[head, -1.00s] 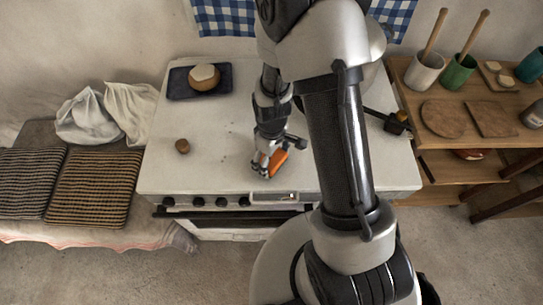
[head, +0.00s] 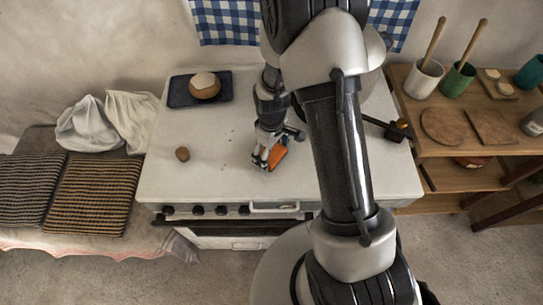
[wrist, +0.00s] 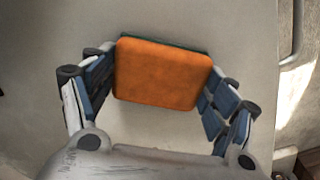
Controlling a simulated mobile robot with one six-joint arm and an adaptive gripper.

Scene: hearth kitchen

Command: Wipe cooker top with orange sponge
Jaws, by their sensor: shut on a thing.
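The orange sponge (head: 277,155) is between the fingers of my gripper (head: 268,160), low over the white cooker top (head: 215,180), right of its middle. In the wrist view the sponge (wrist: 162,73) shows its broad orange face and a dark green edge at the back. My gripper (wrist: 160,90) is shut on its two sides. I cannot tell whether the sponge touches the cooker top. A few small dark specks show on the cooker top left of the gripper. My arm hides part of the cooker's right side.
A dark blue tray (head: 178,96) with a round pale-topped loaf (head: 205,85) stands at the cooker's back left. A small brown round thing (head: 182,154) lies at the left. A dark long-handled pan (head: 392,131) is at the right edge. A wooden shelf (head: 410,165) stands beside the cooker.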

